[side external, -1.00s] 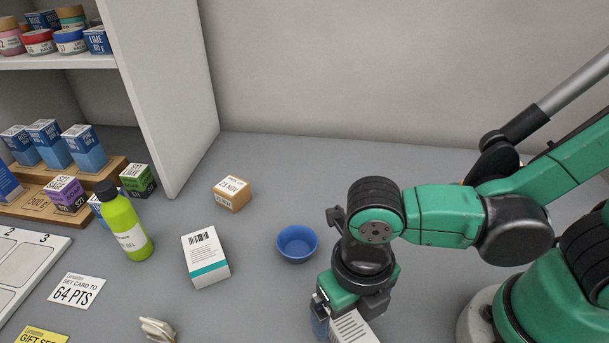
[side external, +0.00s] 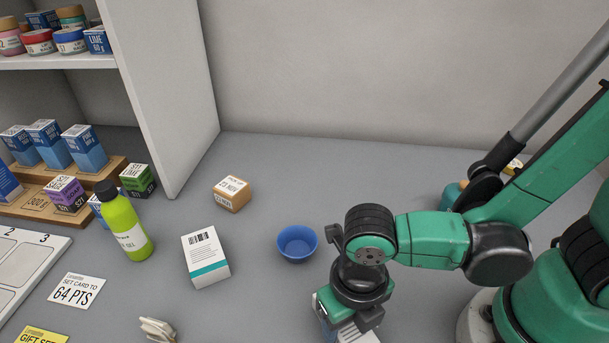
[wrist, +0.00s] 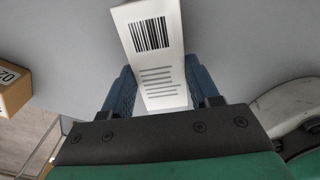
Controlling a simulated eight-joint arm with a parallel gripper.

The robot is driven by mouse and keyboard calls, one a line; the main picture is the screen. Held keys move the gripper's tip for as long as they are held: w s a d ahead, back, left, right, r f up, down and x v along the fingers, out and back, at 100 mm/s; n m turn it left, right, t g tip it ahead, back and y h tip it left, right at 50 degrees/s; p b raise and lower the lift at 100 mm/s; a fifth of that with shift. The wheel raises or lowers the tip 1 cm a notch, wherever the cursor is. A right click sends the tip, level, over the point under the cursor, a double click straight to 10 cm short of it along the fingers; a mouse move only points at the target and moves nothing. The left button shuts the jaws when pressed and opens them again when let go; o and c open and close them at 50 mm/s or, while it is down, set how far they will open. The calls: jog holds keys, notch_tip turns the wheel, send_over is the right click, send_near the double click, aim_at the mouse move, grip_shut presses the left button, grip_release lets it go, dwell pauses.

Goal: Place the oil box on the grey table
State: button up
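My gripper (wrist: 162,88) is shut on a white box (wrist: 155,55) with a barcode and printed lines. Its blue fingers sit on either side of the box. In the side view the gripper is low at the bottom edge, and only part of the held box (side external: 357,335) shows there. No name is readable on it, so I cannot tell if it is the oil box. Whether its underside touches the surface is hidden. The grey table (side external: 250,315) spreads below and around it. Another white box (side external: 205,257) with a barcode and teal band stands on the table, left of the gripper.
A blue bowl (side external: 297,243) is just left of my arm. A small brown box (side external: 232,193) lies farther back; a green bottle (side external: 125,228) stands left. A pale object (side external: 158,330) lies at the front. The table between bowl and front edge is clear.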

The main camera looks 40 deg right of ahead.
grip_shut()
jog(key=shift+r, duration=0.1)
notch_tip(320, 180, up, 18)
jog(key=w+d+f+m, duration=0.1)
jog(key=w+d+m, duration=0.6)
jog(key=m, duration=1)
jog(key=w+d+f+m, duration=0.1)
jog(key=w+d+m, duration=0.7)
jog(key=m, duration=0.9)
jog(key=w, duration=0.2)
jog(key=shift+w+d, duration=0.15)
jog(key=shift+w, duration=0.2)
